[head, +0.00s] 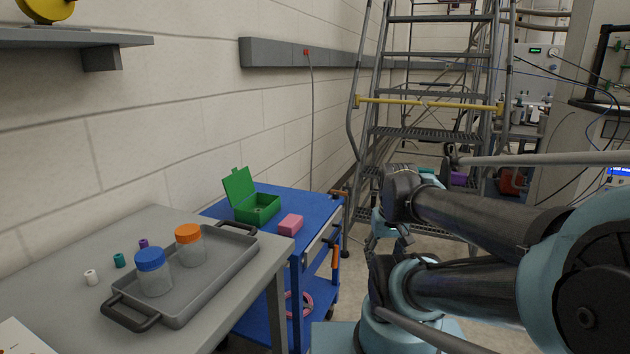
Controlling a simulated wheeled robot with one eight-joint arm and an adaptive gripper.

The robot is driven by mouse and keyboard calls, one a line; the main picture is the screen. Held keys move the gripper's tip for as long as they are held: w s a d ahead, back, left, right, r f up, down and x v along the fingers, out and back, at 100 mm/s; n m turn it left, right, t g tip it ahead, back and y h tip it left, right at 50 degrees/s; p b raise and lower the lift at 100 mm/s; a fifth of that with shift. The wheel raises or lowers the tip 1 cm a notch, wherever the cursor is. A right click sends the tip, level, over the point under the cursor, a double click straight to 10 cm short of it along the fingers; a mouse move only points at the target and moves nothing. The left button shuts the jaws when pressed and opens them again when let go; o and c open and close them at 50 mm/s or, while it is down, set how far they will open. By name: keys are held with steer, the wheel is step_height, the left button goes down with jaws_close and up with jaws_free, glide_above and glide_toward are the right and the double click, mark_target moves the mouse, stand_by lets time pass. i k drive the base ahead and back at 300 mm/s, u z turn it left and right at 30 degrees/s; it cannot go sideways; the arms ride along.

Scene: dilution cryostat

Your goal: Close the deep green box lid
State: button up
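The green box (266,206) stands on the blue cart top against the wall. Its lid (239,187) is open, standing up and leaning back at the box's left side. A small object seems to lie inside, too small to make out. My arm fills the right of the head view. What looks like my gripper (388,243) hangs among the arm links, to the right of the cart and well apart from the box. Its fingers are small and dark, partly lost against the links, so I cannot tell whether they are open.
A pink block (290,224) sits on the blue cart (320,207), right of the box. The grey table (60,255) in front holds a tray (215,283) with two jars, and several small caps beside it. A stair ladder (430,103) stands behind.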

mark_target(238, 186)
steer(key=z, duration=0.05)
steer(key=k, duration=1.45)
steer(key=u, duration=0.25)
steer(key=i, duration=1.7)
steer(key=u, duration=0.3)
